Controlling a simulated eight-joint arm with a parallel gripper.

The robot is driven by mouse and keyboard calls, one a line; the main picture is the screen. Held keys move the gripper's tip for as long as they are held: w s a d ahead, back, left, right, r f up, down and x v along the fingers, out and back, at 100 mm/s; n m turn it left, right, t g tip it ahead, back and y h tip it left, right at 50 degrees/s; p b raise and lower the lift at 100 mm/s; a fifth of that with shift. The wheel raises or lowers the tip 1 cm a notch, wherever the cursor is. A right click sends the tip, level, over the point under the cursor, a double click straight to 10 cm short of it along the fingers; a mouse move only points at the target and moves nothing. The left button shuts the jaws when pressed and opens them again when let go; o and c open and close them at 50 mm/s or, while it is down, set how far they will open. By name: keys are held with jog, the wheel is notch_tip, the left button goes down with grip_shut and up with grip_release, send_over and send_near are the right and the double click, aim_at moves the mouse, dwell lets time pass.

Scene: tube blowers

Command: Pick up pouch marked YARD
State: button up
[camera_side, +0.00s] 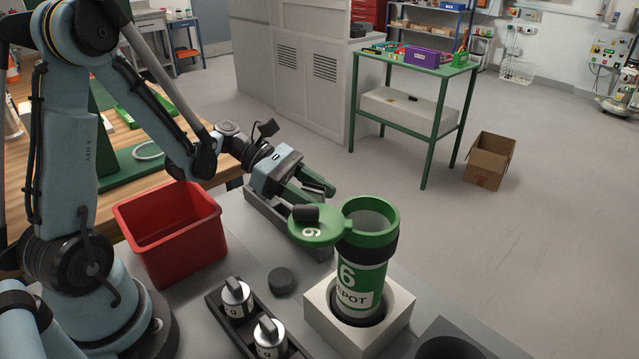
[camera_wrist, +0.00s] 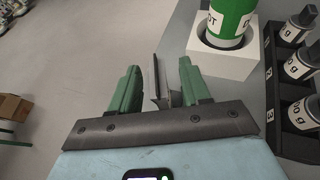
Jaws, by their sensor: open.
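No pouch with a readable YARD mark shows in either view. My gripper (camera_side: 318,188) has green fingers and is over a long grey tray (camera_side: 262,212) near the table's far edge. The tray's inside is largely hidden by my gripper. In the wrist view my gripper (camera_wrist: 159,76) is open, with a finger on each side. A thin grey upright piece (camera_wrist: 157,80) shows between the fingers; I cannot tell whether it is a pouch or part of the tray. No contact with it is clear.
A green tube marked 6 and DEPOT (camera_side: 347,277), lid open (camera_side: 318,226), stands in a white block (camera_side: 318,316). A red bin (camera_side: 176,247) is at left. A black rack of metal weights (camera_side: 268,335) and a dark disc (camera_side: 282,281) are in front.

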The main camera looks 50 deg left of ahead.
grip_shut()
jog(key=shift+r, duration=0.15)
